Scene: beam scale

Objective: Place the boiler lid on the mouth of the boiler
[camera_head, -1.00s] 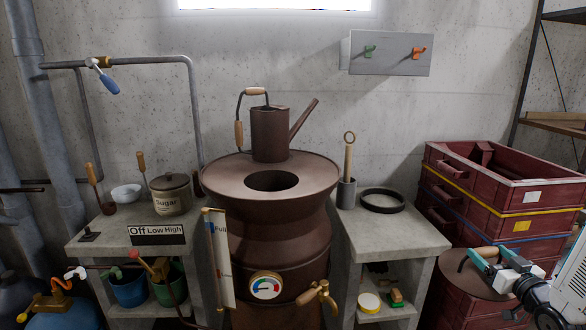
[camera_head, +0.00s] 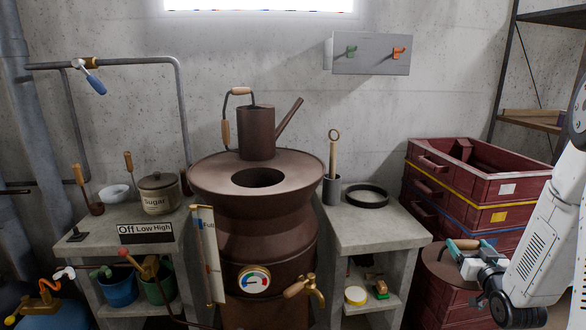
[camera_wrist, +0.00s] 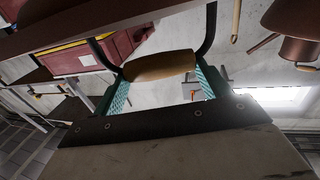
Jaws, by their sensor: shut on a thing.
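The brown boiler (camera_head: 268,232) stands in the middle of the head view. Its round mouth (camera_head: 258,178) is uncovered in the wide top. The boiler lid (camera_head: 442,267) is a brown disc with a wooden handle (camera_head: 463,244), at the lower right, well to the right of the boiler. My gripper (camera_head: 468,246) is shut on that handle. In the wrist view, the wooden handle (camera_wrist: 160,67) lies between the teal fingers, and the lid's brown underside or edge (camera_wrist: 90,24) spans the top. I cannot tell whether the lid touches what is beneath it.
A brown watering can (camera_head: 257,132) stands on the boiler top behind the mouth. Red crates (camera_head: 478,190) are stacked behind the lid. The space above the right stand looks clear.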

